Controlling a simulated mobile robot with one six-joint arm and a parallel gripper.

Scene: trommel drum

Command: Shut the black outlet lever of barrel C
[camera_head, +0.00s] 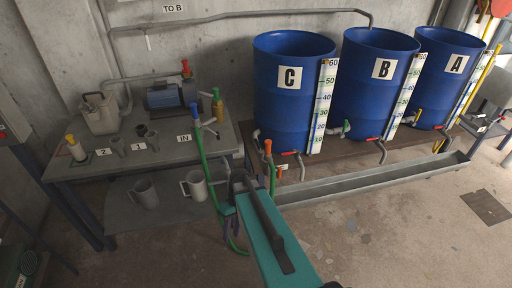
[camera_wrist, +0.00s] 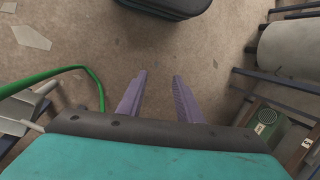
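Barrel C (camera_head: 290,105), a blue open-topped drum with a white C label, stands left-most of three drums on a low bench in the head view. A red handle (camera_head: 290,153) sits at its foot by a bent outlet pipe (camera_head: 301,169). A grey fitting (camera_head: 257,136) is on its lower left side. I cannot make out a black lever there; it is too small or hidden. My gripper (camera_wrist: 160,92) shows two purple fingers, spread apart with nothing between them, above bare floor in the wrist view. My teal arm lies in front of the bench in the head view.
Barrels B (camera_head: 374,85) and A (camera_head: 445,75) stand to the right. A long metal trough (camera_head: 375,180) runs before the bench. A grey table (camera_head: 200,150) with pump, jugs and cups is left. A green hose (camera_head: 203,160) hangs near my arm.

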